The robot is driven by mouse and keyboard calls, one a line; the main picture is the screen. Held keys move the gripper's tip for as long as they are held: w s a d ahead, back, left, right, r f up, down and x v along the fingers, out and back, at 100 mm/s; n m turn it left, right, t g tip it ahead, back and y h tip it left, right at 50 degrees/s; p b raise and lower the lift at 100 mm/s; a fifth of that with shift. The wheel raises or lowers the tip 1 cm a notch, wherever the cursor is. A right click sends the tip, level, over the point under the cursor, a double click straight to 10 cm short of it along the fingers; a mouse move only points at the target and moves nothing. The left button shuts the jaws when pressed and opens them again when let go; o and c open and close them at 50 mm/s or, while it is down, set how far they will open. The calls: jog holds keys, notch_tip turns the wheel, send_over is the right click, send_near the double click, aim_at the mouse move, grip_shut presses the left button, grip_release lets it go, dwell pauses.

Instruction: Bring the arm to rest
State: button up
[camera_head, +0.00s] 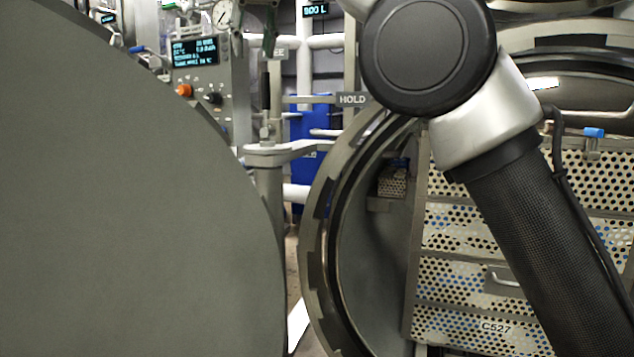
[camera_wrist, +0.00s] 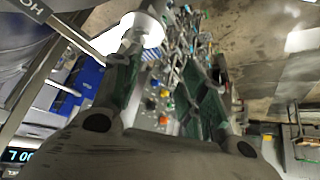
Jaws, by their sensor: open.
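My gripper (camera_wrist: 176,70) shows in the wrist view with its two dark green fingers apart and no object clearly held between them. Dark green finger-like parts at the top of the head view look like my gripper's fingers (camera_head: 268,25), in front of the control panel side. My arm (camera_head: 540,230) crosses the right of the head view, in front of the open autoclave. Its upper part runs out of the top of the picture.
A large grey round door (camera_head: 130,200) fills the left. The autoclave's round rim (camera_head: 322,230) surrounds perforated baskets (camera_head: 465,280), one labelled C527. A control panel (camera_head: 195,52) with an orange knob, a HOLD sign (camera_head: 352,99) and pipes stand behind. A blue panel (camera_wrist: 88,76) is near the gripper's left.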

notch_tip(320, 180, down, 6)
jog(key=a+n, duration=0.2)
jog(key=a, duration=0.1)
jog(key=d+f+g, duration=0.3)
jog(key=d+f, duration=1.2)
jog(key=d, duration=0.4)
jog(key=s+d+f+m, duration=0.2)
jog(key=s+d+f, duration=0.3)
jog(key=s+d, duration=0.3)
jog(key=s+d+f+m+h, duration=0.1)
jog(key=s+d+f, duration=0.5)
jog(key=d, duration=0.7)
jog(key=s+d+f+m+h, duration=0.1)
jog(key=s+d+f+m, duration=0.2)
jog(key=s+d, duration=0.8)
notch_tip(320, 180, down, 2)
jog(key=shift+d+f+m+t, duration=0.15)
jog(key=shift+d+m+t, duration=0.2)
jog(key=shift+m+t, duration=0.05)
jog(key=shift+c, duration=0.7)
